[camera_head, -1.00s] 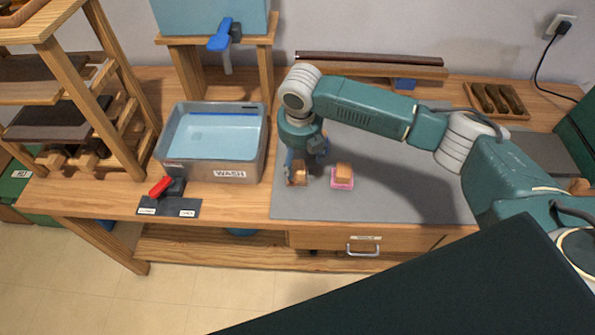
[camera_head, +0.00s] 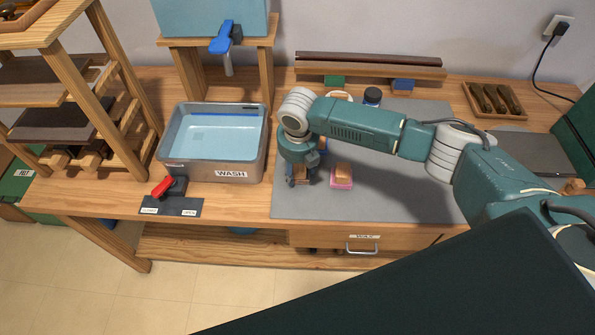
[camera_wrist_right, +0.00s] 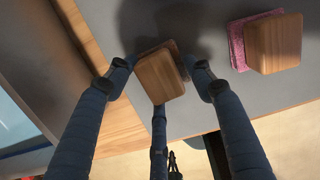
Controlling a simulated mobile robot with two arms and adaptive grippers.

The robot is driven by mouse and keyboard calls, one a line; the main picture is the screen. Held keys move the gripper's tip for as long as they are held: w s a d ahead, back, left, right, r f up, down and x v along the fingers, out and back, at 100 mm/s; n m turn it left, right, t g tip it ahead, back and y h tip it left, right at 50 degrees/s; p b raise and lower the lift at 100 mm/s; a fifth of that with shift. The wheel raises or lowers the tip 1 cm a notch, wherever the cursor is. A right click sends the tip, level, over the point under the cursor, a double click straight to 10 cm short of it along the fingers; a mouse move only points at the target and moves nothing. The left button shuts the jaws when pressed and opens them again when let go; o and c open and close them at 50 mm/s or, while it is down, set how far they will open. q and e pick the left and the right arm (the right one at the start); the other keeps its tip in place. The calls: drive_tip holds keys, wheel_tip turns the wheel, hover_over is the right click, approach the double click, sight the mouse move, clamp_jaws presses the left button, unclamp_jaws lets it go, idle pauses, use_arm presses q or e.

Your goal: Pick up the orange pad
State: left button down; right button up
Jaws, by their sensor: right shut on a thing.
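A pad with a wooden block handle (camera_head: 300,173) is at the front left of the grey mat (camera_head: 390,205). Its base is mostly hidden and looks brownish; I take it for the orange pad. In the right wrist view its wooden handle (camera_wrist_right: 160,77) is between the fingers. My right gripper (camera_head: 303,180) is low over the mat and shut on this pad; its fingers also show in the right wrist view (camera_wrist_right: 162,80). A second pad with a pink base (camera_head: 341,184) sits just to the right, apart from the gripper. My left gripper is not in view.
A grey wash basin (camera_head: 215,175) with water stands left of the mat. A red-handled lever (camera_head: 163,187) is before it. A dark-lidded jar (camera_head: 372,97) and a blue block (camera_head: 403,85) are behind my right arm. The front right of the mat is clear.

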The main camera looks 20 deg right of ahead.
sight(297, 166)
drive_tip(key=shift+r, duration=0.15)
wheel_tip(297, 166, up, 19)
drive_tip(key=b, duration=0.3)
drive_tip(key=shift+w+f, duration=0.1)
drive_tip(key=shift+f, duration=0.1)
drive_tip(key=shift+r, duration=0.6)
clamp_jaws()
